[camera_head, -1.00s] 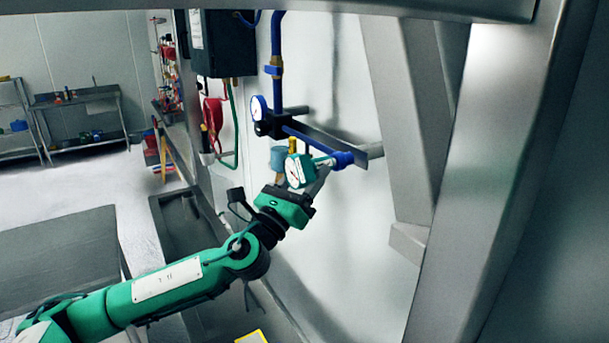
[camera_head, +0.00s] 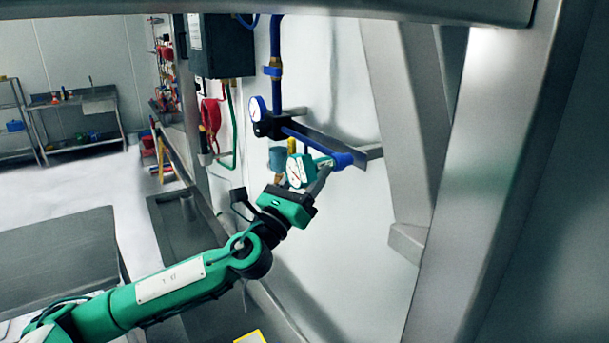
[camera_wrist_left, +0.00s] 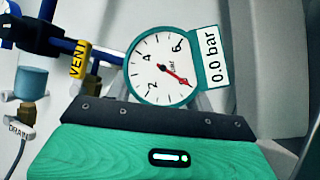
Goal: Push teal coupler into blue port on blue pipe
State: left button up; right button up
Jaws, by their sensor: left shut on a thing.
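The teal coupler (camera_head: 324,162) carries a round gauge (camera_head: 299,172) with a white dial and teal rim. Its end meets the blue port (camera_head: 343,160) at the end of the blue pipe (camera_head: 308,140); I cannot tell how deep it sits. My left gripper (camera_head: 317,184) is shut on the teal coupler, just below the port. In the left wrist view the gauge dial (camera_wrist_left: 163,66) stands above the gripper body, beside a "0.0 bar" label (camera_wrist_left: 214,58). The gripper's fingertips and the port are hidden there. My right gripper is not in view.
A second gauge (camera_head: 256,108) sits on the pipe at a black block. A yellow VENT tag (camera_wrist_left: 78,58) and a blue cup (camera_wrist_left: 30,82) with a DRAIN tag (camera_wrist_left: 19,131) are close on the left. A steel beam (camera_head: 490,170) stands at right.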

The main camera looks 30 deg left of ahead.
pick_arm(q)
jog(key=shift+w+r, duration=0.1)
jog(key=shift+r, duration=0.05)
jog(key=shift+c, duration=0.7)
jog(key=o, duration=1)
jog(key=shift+w+d, duration=0.1)
jog(key=shift+o, duration=1.3)
jog(key=shift+w+d, duration=0.2)
jog(key=shift+w, duration=0.05)
jog(key=b+v, duration=0.7)
jog(key=v, duration=0.7)
jog(key=shift+b, duration=0.35)
